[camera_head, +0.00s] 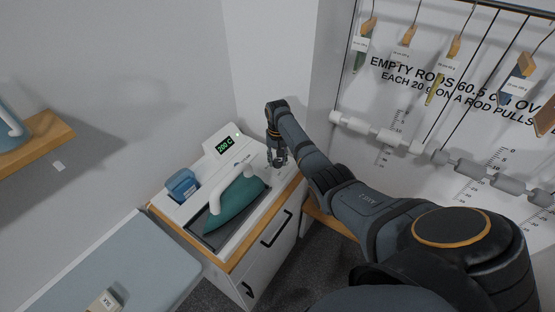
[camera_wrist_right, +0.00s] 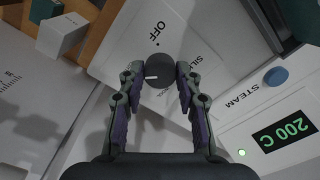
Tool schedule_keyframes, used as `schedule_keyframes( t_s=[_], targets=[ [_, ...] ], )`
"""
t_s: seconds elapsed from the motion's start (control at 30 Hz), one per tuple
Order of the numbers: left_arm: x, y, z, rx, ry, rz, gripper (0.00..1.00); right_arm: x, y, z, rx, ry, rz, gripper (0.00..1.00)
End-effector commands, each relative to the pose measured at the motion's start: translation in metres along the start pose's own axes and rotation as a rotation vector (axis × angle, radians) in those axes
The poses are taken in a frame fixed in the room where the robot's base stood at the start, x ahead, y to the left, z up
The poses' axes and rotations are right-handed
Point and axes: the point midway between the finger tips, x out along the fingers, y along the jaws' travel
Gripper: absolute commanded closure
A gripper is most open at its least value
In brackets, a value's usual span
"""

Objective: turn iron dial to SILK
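The dark grey iron dial (camera_wrist_right: 160,70) shows in the right wrist view on a white panel. Its white pointer mark points left in that picture. OFF, with a dot, lies above the dial; the partly covered SILK label (camera_wrist_right: 196,62) lies to its upper right. My right gripper (camera_wrist_right: 160,72) has its fingers apart on either side of the dial; contact is not clear. In the head view my right gripper (camera_head: 277,157) reaches down to the right end of the white iron station (camera_head: 197,136), hiding the dial. My left gripper is not in view.
The teal iron (camera_head: 233,205) and a blue container (camera_head: 182,184) sit on the station left of my gripper. A display (camera_wrist_right: 288,131) reads 200 C, near a blue STEAM button (camera_wrist_right: 275,76). A wall corner rises behind; hanging rods (camera_head: 460,165) are at right.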

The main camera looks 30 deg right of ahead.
Motion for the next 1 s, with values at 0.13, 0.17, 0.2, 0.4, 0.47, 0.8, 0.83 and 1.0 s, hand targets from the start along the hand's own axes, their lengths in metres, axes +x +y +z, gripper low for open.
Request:
schedule_keyframes(
  t_s=[0.13, 0.17, 0.2, 0.4, 0.47, 0.8, 0.83, 1.0],
  targets=[
    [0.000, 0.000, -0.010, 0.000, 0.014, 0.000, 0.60, 0.000, 0.000, 0.000, 0.000, 0.000, 0.000, 0.91],
    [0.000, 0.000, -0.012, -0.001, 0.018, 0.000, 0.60, 0.000, 0.000, 0.000, 0.000, 0.000, 0.000, 0.95],
    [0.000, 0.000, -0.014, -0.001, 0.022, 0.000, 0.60, 0.000, 0.000, 0.000, 0.000, 0.000, 0.000, 0.99],
    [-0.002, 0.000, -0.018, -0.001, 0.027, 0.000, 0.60, -0.001, 0.000, 0.000, -0.015, -0.001, 0.000, 0.99],
    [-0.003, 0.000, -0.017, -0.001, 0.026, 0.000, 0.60, -0.001, 0.000, 0.000, -0.028, -0.001, 0.000, 0.99],
    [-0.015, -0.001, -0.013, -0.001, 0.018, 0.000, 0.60, -0.003, 0.000, 0.000, -0.242, -0.002, 0.000, 0.99],
    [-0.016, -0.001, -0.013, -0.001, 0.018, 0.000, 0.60, -0.003, 0.000, 0.000, -0.269, -0.002, 0.000, 0.99],
    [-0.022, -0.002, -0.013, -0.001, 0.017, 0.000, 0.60, -0.003, 0.000, 0.000, -0.431, -0.001, 0.000, 0.99]
  ],
)
